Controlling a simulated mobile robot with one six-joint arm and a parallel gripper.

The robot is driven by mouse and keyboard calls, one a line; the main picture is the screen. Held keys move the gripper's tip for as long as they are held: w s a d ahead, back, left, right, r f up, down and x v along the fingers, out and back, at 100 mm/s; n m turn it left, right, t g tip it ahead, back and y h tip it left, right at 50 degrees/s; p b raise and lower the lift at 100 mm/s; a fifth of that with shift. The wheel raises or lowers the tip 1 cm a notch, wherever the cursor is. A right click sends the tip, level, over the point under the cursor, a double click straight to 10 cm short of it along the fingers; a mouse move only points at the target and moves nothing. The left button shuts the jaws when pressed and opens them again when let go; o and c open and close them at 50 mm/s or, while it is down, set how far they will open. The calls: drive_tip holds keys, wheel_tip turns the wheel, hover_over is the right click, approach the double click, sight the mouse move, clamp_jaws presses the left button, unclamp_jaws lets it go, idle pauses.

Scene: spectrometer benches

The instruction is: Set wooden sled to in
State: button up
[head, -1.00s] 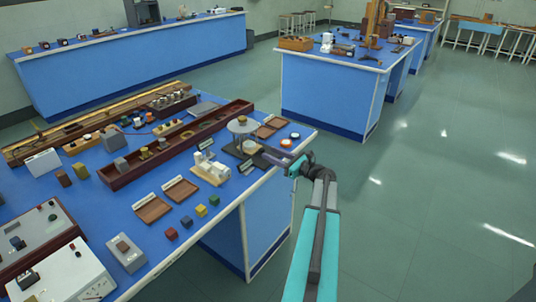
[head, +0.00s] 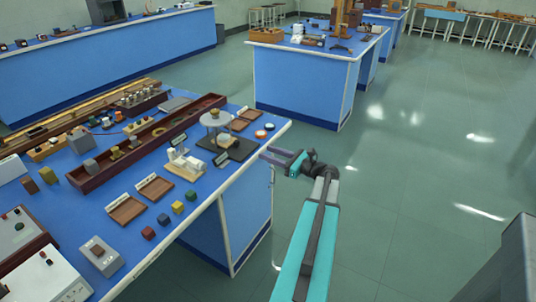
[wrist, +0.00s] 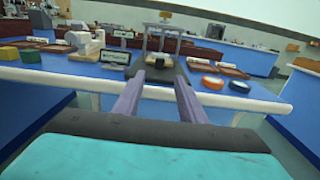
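A dark flat stand with an upright frame and a round pale top plate (head: 215,118) stands near the bench's right end. In the wrist view this frame (wrist: 163,28) is straight ahead. A small pale wooden-looking block (wrist: 162,59) sits low inside it; it may be the wooden sled, but I cannot tell for certain. My gripper (wrist: 160,78) is open and empty, its fingers pointing at the stand from in front of it. In the head view my gripper (head: 268,155) is just off the bench edge, apart from the stand.
A white device (head: 183,162) on a wooden base stands left of the stand. An orange disc (wrist: 212,82) and a blue-topped disc (wrist: 239,86) lie right of it. Brown trays (head: 125,208) and small coloured cubes lie nearer. The blue bench (head: 235,225) has a pale edge. Open floor lies right.

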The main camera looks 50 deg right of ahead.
drive_tip(key=shift+s+f+b, duration=0.15)
drive_tip(key=shift+f+b, duration=0.05)
drive_tip(key=shift+b, duration=0.3)
clamp_jaws()
drive_tip(key=b, duration=0.1)
drive_tip(key=s+b, duration=0.1)
drive_tip(key=b, duration=0.1)
drive_tip(key=shift+s+d+f, duration=0.15)
drive_tip(key=shift+s, duration=0.1)
